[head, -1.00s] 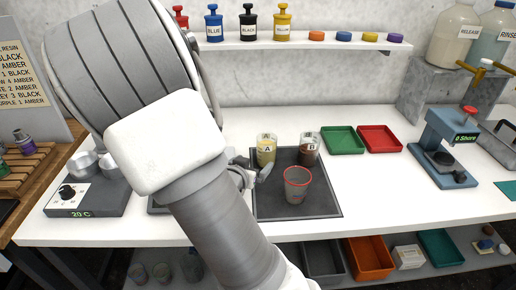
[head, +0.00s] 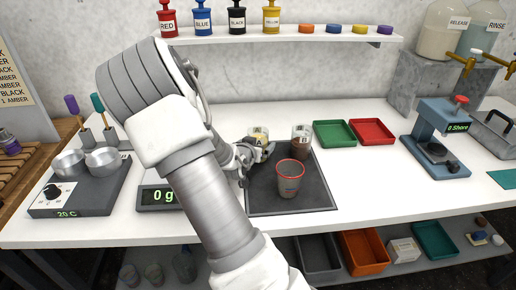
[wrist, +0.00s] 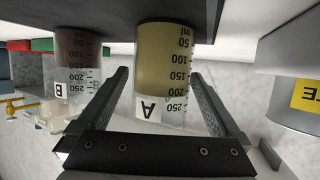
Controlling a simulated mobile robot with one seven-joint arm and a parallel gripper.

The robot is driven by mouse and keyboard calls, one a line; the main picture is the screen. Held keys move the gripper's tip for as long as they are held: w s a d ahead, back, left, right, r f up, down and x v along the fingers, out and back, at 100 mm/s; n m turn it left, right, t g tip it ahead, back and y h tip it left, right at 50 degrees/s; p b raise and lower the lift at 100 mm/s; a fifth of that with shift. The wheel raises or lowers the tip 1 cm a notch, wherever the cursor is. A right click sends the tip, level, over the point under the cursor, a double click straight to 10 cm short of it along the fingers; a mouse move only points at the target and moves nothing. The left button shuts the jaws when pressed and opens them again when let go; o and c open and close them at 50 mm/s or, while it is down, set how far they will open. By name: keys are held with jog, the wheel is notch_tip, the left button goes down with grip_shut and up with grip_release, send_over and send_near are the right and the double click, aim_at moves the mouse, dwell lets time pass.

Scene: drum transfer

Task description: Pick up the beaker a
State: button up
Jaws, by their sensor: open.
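Beaker A (wrist: 165,70), clear with a yellowish liquid and a white "A" label, stands on the dark mat (head: 262,199) in the head view. In the wrist view, which shows it upside down, it stands between the two fingers of my gripper (wrist: 165,100). The fingers are open with a gap on each side of the beaker. In the head view, beaker A (head: 258,134) is partly hidden by my gripper (head: 256,152). Beaker B (head: 300,142), with brown liquid, stands just to its right.
An empty red-rimmed cup (head: 290,178) stands at the front of the mat. A green tray (head: 335,133) and a red tray (head: 371,131) lie to the right. A scale (head: 158,197) reading 0 g is to the left. The front right of the table is clear.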

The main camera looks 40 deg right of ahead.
jog(key=x, duration=0.4)
jog(key=shift+w+r, duration=0.15)
jog(key=c, duration=1.4)
jog(key=shift+c, duration=0.4)
jog(key=shift+r, duration=0.25)
